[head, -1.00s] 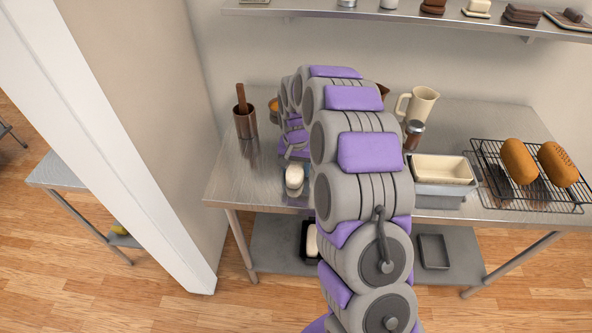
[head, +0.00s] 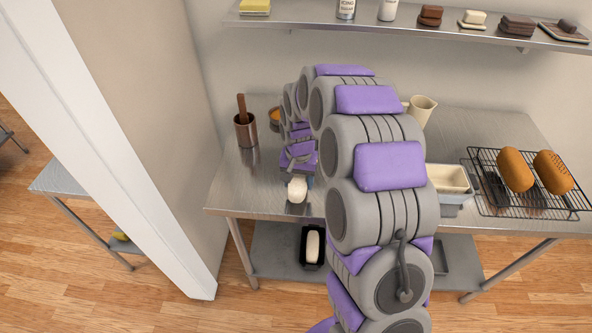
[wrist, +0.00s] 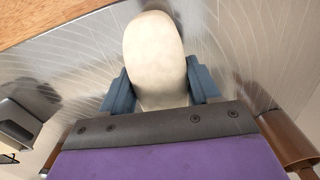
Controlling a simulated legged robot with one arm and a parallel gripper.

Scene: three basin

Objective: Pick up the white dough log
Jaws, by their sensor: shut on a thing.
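A white dough log (head: 297,190) is at the front edge of the steel table, left of my arm in the head view. In the wrist view the dough log (wrist: 155,55) stands between the two blue-grey fingers of my gripper (wrist: 162,90). My gripper (head: 298,180) is shut on it, with a finger at each side. The near end of the log is hidden behind the gripper body. I cannot tell whether the log touches the table. Another pale loaf in a dark pan (head: 312,246) is on the lower shelf.
A metal pot with a wooden handle (head: 245,130) stands at the table's back left. A light pan (head: 448,178), a cream pitcher (head: 421,110) and a wire rack (head: 505,200) with two brown loaves are on the right. A wall shelf (head: 400,22) runs above. The table's left front is clear.

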